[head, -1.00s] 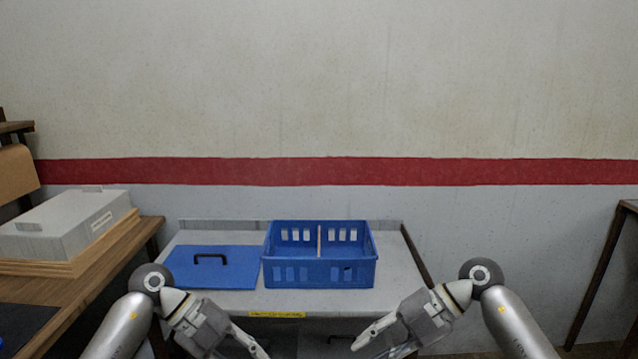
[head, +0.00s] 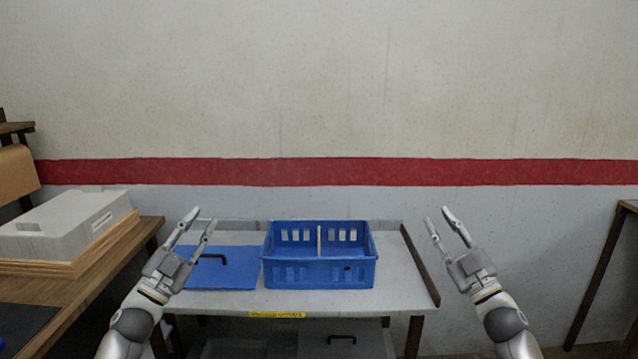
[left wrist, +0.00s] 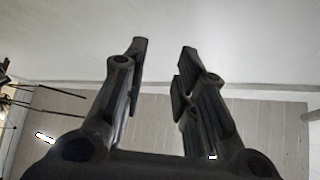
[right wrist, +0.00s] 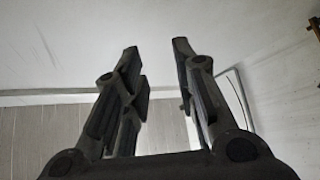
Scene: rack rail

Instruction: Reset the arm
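My left gripper (head: 196,229) is raised at the left of the table in the head view, fingers pointing up and apart. It is open and empty, and the left wrist view shows a clear gap between its fingers (left wrist: 160,72). My right gripper (head: 440,219) is raised at the right of the table, fingers up and apart. It is open and empty, as the right wrist view also shows (right wrist: 156,70). Neither gripper touches anything.
A blue divided crate (head: 320,274) stands on the grey table (head: 400,292). A blue lid with a black handle (head: 235,275) lies left of it, partly hidden by my left gripper. A grey case (head: 65,225) rests on the wooden bench at left. The wall is behind.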

